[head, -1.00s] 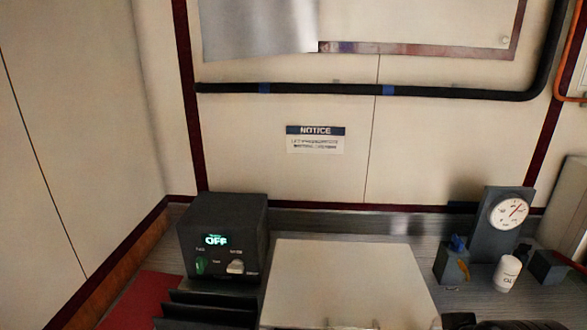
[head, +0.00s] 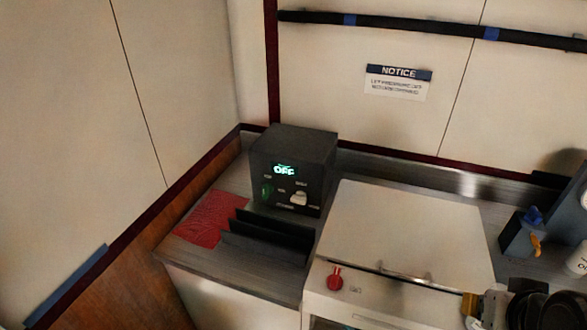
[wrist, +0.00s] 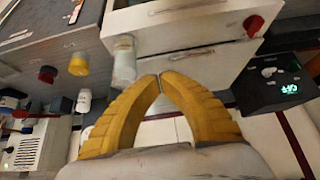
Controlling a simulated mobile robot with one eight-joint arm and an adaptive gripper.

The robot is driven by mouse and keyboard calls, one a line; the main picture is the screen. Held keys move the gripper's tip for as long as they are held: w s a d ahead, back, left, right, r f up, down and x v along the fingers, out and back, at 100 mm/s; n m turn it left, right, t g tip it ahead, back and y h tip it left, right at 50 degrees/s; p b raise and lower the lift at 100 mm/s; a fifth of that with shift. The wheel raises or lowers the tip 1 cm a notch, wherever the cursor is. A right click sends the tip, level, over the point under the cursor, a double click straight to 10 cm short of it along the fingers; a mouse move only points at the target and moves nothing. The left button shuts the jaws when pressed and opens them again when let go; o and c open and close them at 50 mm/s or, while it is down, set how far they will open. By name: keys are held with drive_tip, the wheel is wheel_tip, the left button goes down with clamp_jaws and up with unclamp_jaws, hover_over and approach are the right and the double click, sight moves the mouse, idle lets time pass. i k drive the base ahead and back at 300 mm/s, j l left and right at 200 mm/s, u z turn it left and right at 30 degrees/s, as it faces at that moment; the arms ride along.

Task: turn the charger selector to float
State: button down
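The charger (head: 293,165) is a dark box on the counter in the corner, its green display reading OFF. On its front are a pale selector knob (head: 299,198) at the right and a green switch (head: 267,191) at the left. The knob's labels are too small to read. The charger also shows at the right of the wrist view (wrist: 262,97), with its pale knob (wrist: 268,72). My gripper (wrist: 160,77) has yellow fingers whose tips meet with nothing between them. It is well apart from the charger, at the head view's lower right, partly cut off.
A white cabinet (head: 405,225) with a red knob (head: 335,278) stands right of the charger. Black upright plates (head: 265,242) and a red mat (head: 212,220) lie in front of the charger. A blue-topped block (head: 522,235) stands at the right.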

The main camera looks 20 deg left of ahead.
sight(300, 198)
drive_tip(key=i+u, duration=0.1)
drive_tip(key=u, duration=0.35)
drive_tip(key=i+u, duration=0.1)
drive_tip(key=u, duration=0.3)
drive_tip(key=i+u, duration=0.1)
drive_tip(key=u, duration=0.35)
drive_tip(key=i+l+u, duration=0.1)
drive_tip(key=u, duration=0.3)
